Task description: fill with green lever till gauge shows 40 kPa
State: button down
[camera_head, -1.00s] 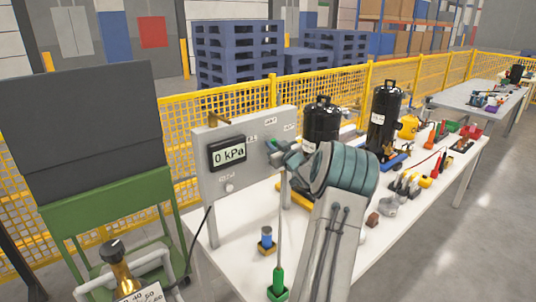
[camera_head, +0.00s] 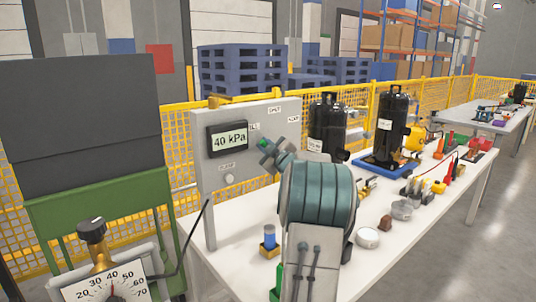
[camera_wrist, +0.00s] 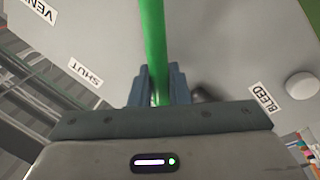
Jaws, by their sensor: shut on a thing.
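The digital gauge (camera_head: 229,139) on the grey upright panel (camera_head: 212,195) reads 40 kPa in the head view. The green lever (camera_wrist: 152,45) runs down from the top of the wrist view into my gripper. My gripper (camera_wrist: 158,85) is shut on the lever, with a finger on each side of it. In the head view my gripper (camera_head: 273,150) is at the right part of the panel, and my arm hides part of the bench below. The lever's pivot is out of the wrist view. VENT, SHUT and BLEED labels show on the panel there.
A dial gauge (camera_head: 106,288) with a brass fitting stands at the lower left. Black cylinders (camera_head: 391,125) and small tools stand on the white bench (camera_head: 372,262) right of the panel. A yellow mesh fence (camera_head: 180,150) runs behind.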

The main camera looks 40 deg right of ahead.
jog(key=shift+a+f+n+b, duration=0.3)
jog(key=shift+n+b, duration=0.2)
jog(key=shift+b, duration=0.1)
jog(key=c, duration=1.4)
grip_release()
jog(key=shift+c, duration=0.2)
jog(key=b+v, duration=0.1)
jog(key=v, duration=1.2)
jog(key=shift+s, duration=0.4)
jog(key=shift+a+f, duration=0.1)
